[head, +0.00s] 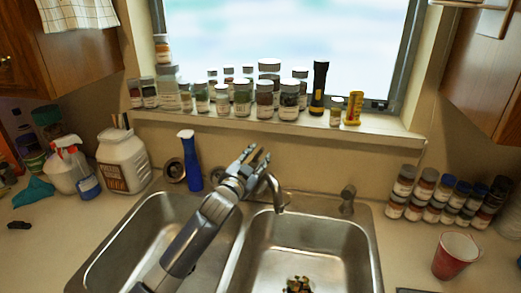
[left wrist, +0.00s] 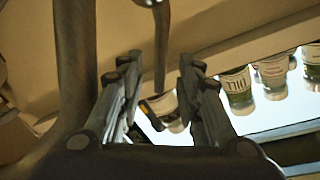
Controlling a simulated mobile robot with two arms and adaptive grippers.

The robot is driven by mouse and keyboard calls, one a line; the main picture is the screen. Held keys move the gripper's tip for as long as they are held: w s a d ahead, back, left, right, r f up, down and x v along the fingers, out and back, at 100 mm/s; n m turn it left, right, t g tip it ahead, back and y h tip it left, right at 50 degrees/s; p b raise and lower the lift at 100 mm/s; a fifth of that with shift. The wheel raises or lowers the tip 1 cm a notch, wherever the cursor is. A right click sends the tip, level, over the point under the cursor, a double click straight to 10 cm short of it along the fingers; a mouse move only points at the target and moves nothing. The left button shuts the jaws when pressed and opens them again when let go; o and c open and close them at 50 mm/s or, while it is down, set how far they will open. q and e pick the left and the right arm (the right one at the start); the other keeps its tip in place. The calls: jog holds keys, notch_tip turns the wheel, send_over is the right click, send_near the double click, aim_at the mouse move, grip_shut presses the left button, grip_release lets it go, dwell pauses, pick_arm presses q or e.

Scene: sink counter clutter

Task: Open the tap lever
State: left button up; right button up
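The metal tap (head: 275,190) stands behind the double sink, its curved spout over the right basin. My left gripper (head: 257,155) is at the top of the tap, in front of the backsplash, and its arm crosses the left basin. It hides the tap's upper part, so I cannot make out the lever in the head view. In the left wrist view the two fingers of my left gripper (left wrist: 159,68) are spread apart. A thin dark rod, apparently the tap lever (left wrist: 161,45), shows between and beyond the fingertips; contact cannot be told. My right gripper is not in view.
Several jars (head: 241,98) and a flashlight (head: 318,87) line the windowsill above. A small fixture (head: 347,198) stands right of the tap. A red cup (head: 454,256) and spice jars (head: 427,190) are at right.

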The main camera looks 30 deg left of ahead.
aim_at(259, 153)
pick_arm(q)
jog(key=shift+w+a+p, duration=0.15)
jog(key=shift+w+p, duration=0.15)
jog(key=shift+w, duration=1.45)
grip_shut()
